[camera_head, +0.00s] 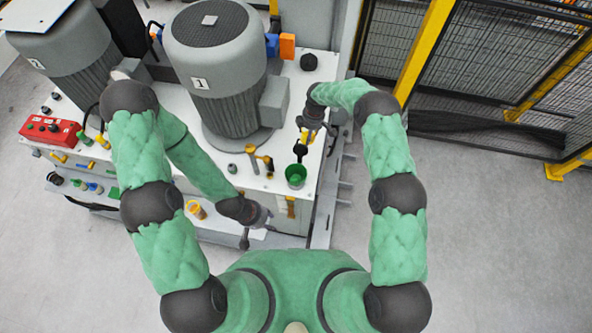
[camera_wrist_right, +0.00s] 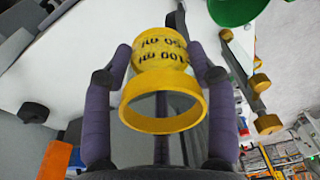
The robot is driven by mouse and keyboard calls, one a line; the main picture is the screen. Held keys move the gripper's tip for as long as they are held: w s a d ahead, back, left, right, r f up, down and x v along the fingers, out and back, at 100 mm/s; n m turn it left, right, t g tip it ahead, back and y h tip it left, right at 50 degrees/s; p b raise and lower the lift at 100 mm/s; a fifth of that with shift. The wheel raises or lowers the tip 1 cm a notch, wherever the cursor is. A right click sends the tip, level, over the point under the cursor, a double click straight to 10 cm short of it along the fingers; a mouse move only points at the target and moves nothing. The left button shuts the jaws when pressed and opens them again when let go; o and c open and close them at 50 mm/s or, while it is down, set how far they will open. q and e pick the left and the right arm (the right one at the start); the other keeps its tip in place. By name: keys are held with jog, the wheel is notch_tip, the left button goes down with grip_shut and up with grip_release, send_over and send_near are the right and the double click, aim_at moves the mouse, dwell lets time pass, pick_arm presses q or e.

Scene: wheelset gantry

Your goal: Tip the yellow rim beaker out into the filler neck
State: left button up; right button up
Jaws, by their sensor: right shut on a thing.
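The yellow rim beaker (camera_wrist_right: 163,115) is between the two fingers of my right gripper (camera_wrist_right: 165,78) in the right wrist view, its yellow ring nearest the camera and dark millilitre marks behind. My right gripper (camera_head: 312,128) is shut on it in the head view, where the beaker is mostly hidden. A green, round, open-topped fitting (camera_head: 296,175), seemingly the filler neck, stands on the white top just below that gripper. A green rim also shows at the top of the right wrist view (camera_wrist_right: 237,10). My left gripper (camera_head: 257,230) appears open and empty at the front edge.
Two grey motors (camera_head: 215,70) (camera_head: 65,55) stand on the white machine top. A red control box (camera_head: 50,131) is at the left. Yellow-handled fittings (camera_head: 266,161) stand left of the green fitting. A yellow-framed mesh fence (camera_head: 427,50) is at the right.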

jog(key=shift+r, duration=3)
